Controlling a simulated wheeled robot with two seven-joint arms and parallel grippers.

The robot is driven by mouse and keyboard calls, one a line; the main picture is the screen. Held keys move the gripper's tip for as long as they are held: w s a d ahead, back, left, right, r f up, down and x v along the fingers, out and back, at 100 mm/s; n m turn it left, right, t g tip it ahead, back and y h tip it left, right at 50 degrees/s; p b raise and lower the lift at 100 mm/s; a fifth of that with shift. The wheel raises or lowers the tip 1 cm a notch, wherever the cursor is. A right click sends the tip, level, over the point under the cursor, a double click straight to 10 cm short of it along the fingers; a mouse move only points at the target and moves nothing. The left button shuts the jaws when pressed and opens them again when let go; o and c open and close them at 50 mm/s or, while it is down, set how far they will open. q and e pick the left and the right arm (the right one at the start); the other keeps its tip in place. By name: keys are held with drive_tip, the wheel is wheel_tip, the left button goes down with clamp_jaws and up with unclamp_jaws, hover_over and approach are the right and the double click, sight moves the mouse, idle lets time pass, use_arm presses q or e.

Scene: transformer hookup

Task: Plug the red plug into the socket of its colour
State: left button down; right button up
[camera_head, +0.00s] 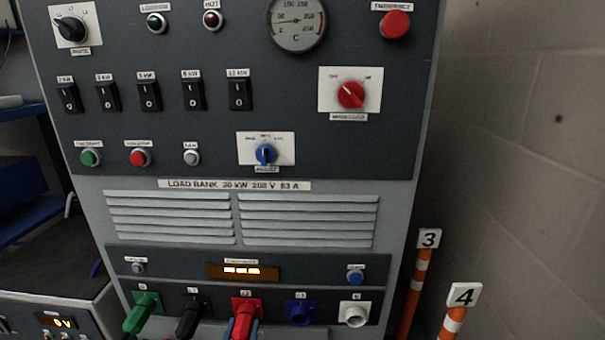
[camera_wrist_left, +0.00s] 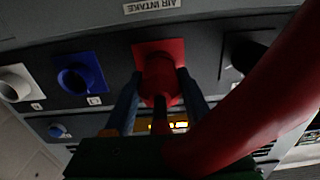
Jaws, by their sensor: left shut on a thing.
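The red socket (camera_head: 246,303) is in the row along the bottom of the load bank, between the black and blue sockets. It also shows at the top middle of the wrist view (camera_wrist_left: 146,48). The red plug (camera_wrist_left: 161,88) is lined up with it and its front meets the red socket; I cannot tell how deep it sits. My left gripper (camera_wrist_left: 160,100) is shut on the red plug, one blue finger on each side. In the head view the red plug (camera_head: 242,326) is at the bottom edge, with the gripper mostly cut off. My right gripper is not in view.
A green plug (camera_head: 139,318) and a black plug (camera_head: 188,320) sit at their sockets on the left. The blue socket (camera_head: 300,314) and white socket (camera_head: 354,315) are empty. A thick red cable (camera_wrist_left: 270,90) crosses the wrist view. Orange posts (camera_head: 416,285) stand right of the cabinet.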

use_arm(q)
drive_tip(key=shift+m, duration=0.3)
drive_tip(key=shift+c, duration=0.7)
unclamp_jaws()
drive_tip(key=shift+s, duration=0.1)
drive_tip(key=s+p, duration=0.2)
drive_tip(key=s, duration=0.1)
drive_tip(key=shift+s+a+r+p, duration=0.1)
drive_tip(key=shift+s+p, duration=0.2)
drive_tip(key=shift+s, duration=0.6)
